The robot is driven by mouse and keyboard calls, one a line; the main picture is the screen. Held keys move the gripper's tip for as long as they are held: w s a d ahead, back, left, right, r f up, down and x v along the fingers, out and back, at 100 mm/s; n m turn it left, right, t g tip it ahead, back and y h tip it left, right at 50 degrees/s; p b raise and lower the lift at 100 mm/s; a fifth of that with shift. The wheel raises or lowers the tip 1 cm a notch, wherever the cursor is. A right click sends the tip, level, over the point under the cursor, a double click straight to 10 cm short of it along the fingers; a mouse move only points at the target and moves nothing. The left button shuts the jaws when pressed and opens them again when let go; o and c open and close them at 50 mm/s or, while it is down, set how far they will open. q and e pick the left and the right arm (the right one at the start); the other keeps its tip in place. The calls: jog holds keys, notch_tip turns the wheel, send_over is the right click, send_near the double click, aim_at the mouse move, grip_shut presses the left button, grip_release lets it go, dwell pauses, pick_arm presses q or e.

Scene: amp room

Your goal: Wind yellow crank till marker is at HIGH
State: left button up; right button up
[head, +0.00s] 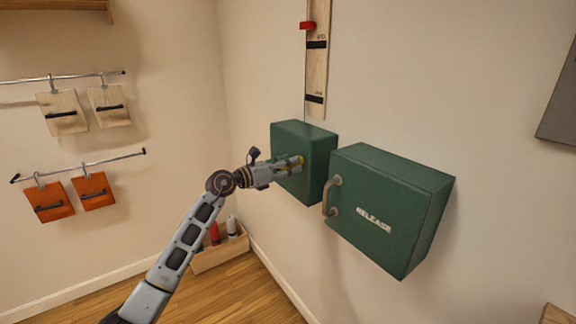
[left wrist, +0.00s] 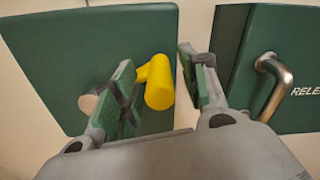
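The yellow crank (head: 301,159) sticks out from the smaller green box (head: 318,155) on the wall. In the left wrist view its yellow handle (left wrist: 159,84) lies between the two fingers of my left gripper (left wrist: 165,88), with a gap to the right finger. The gripper (head: 288,166) looks open around the handle; contact with the left finger is unclear. The red marker (head: 308,26) sits on the upright wooden scale board (head: 316,75), above its upper black band. The labels there are too small to read. My right gripper is not in view.
A larger green box marked RELEASE (head: 388,210), with a metal handle (head: 331,196), is close to the right of the crank box. Hanging boards (head: 62,112) line the left wall. A wooden bin (head: 220,254) stands on the floor below.

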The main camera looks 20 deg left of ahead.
pick_arm(q)
grip_shut()
jog(key=shift+d+f+b, duration=0.1)
jog(key=shift+f+b, duration=0.15)
jog(key=shift+b, duration=0.05)
